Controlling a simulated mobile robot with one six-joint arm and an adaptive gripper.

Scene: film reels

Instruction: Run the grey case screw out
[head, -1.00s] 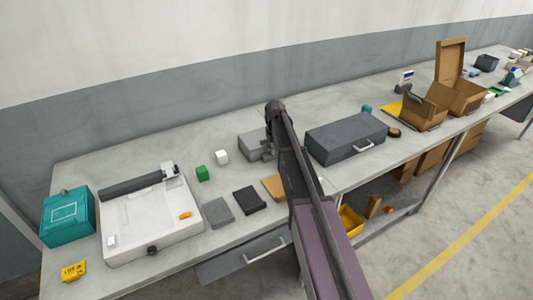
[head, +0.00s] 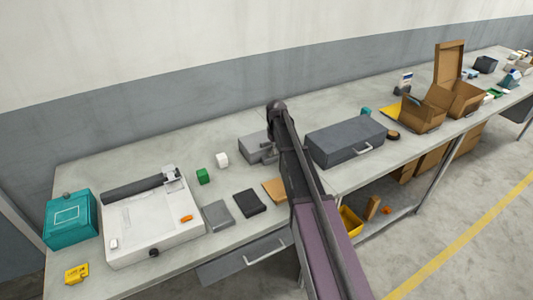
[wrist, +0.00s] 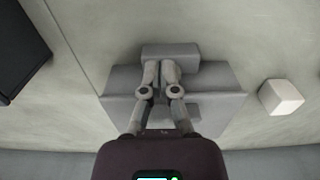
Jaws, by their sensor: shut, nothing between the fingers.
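The grey case (head: 250,147) sits on the bench left of my arm in the head view, partly hidden by the arm. In the wrist view the grey case (wrist: 222,82) lies under my gripper, with a smaller grey block (wrist: 170,49) at its upper edge. My gripper (wrist: 161,68) is shut and empty, its fingertips over the case near that block. I cannot tell whether they touch it. No screw can be made out; the fingers may hide it.
A white cube (wrist: 282,97) stands right of the case in the wrist view. A dark grey toolbox (head: 345,142) is close on the arm's right. Dark and orange flat pieces lie in front.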

